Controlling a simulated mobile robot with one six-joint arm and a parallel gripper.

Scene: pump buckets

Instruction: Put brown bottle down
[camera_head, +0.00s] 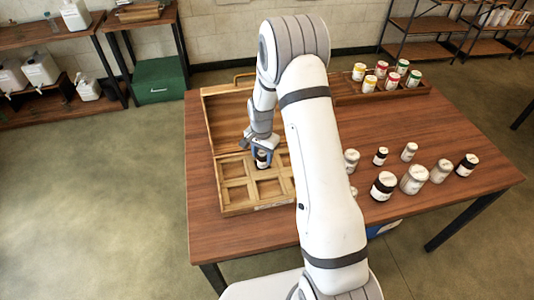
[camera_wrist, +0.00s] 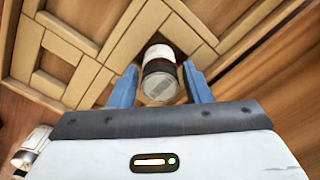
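The brown bottle (camera_head: 262,160), dark with a white label, is at a back-row compartment of the open wooden box (camera_head: 236,209). In the wrist view the bottle (camera_wrist: 160,75) shows from above, cap toward me, within wooden dividers. My gripper (camera_head: 262,152) points down over it. In the wrist view the blue fingers of my gripper (camera_wrist: 161,82) stand on either side of the bottle, with narrow gaps showing. The bottle's base is hidden, so I cannot tell whether it touches the compartment floor.
Several brown and white bottles (camera_head: 414,180) stand on the table (camera_head: 440,130) right of my arm. A wooden tray (camera_head: 378,96) of coloured-label containers is at the back. The other visible box compartments look empty.

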